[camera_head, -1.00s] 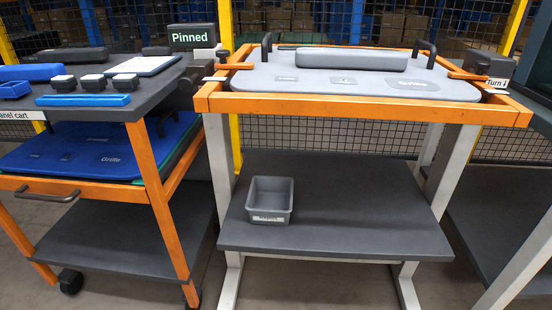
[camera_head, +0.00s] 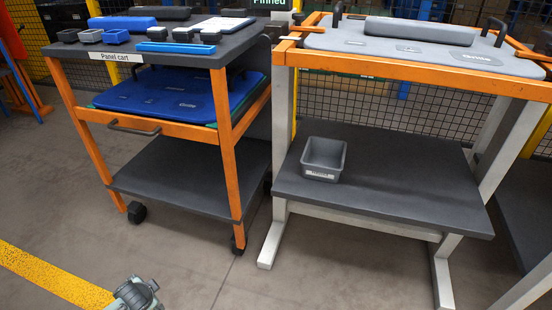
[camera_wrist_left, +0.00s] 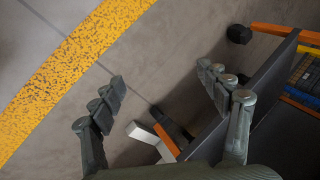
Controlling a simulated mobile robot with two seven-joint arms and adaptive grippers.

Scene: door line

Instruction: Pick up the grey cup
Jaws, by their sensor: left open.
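Part of my left arm shows at the bottom left of the head view, far below and in front of both. In the left wrist view my left gripper (camera_wrist_left: 161,76) is open and empty above the floor. No cup is visible there. My right gripper is not in view.
Floor in front is clear, with a yellow line (camera_head: 50,275).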

